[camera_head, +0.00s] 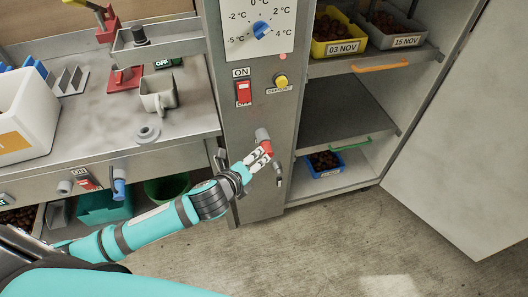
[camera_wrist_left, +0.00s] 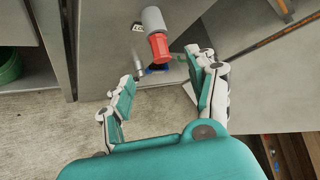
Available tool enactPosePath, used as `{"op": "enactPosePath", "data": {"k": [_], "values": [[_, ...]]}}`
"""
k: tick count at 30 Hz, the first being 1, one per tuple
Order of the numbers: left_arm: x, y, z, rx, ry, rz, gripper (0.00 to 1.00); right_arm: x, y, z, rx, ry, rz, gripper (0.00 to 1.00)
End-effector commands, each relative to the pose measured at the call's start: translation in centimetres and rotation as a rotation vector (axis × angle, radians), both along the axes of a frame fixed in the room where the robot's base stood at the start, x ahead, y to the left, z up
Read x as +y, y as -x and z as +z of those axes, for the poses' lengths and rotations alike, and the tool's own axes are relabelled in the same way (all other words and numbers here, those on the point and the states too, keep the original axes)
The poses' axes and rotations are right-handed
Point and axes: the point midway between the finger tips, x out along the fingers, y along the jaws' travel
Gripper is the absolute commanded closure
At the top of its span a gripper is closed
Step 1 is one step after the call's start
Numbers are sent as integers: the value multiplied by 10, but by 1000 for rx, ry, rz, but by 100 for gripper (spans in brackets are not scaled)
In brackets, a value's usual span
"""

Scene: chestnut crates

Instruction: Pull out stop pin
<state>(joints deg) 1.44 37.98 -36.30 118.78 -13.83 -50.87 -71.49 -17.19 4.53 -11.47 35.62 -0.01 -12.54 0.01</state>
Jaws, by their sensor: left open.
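The stop pin appears to be the red knob (camera_head: 267,147) on a grey cylindrical housing (camera_head: 261,134), low on the front of the grey control column. In the left wrist view, the red knob (camera_wrist_left: 160,46) points toward me from its grey housing (camera_wrist_left: 153,20). My left gripper (camera_head: 259,159) is at the knob in the head view and partly covers it. In the left wrist view, my left gripper (camera_wrist_left: 165,75) is open, one finger on each side, with the knob just beyond the fingertips and nothing between them. My right gripper is not in view.
A small grey metal part (camera_head: 279,172) hangs beside the knob. Above are a red switch (camera_head: 243,93), a yellow button (camera_head: 281,81) and a blue dial (camera_head: 262,30). An open cabinet with crates, including a blue crate (camera_head: 325,172), stands right. A workbench (camera_head: 110,110) stands left.

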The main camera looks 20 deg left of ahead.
Motion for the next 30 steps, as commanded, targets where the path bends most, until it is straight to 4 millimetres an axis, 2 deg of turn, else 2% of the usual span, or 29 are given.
{"op": "enactPosePath", "data": {"k": [9,15,21,30], "values": [[-6,-56,-33,0,0,2,42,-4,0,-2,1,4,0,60],[-9,-82,-48,1,1,2,42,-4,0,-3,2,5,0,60],[-10,-94,-56,1,1,0,42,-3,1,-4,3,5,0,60],[-10,-96,-57,1,1,0,42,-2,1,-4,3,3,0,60]]}}
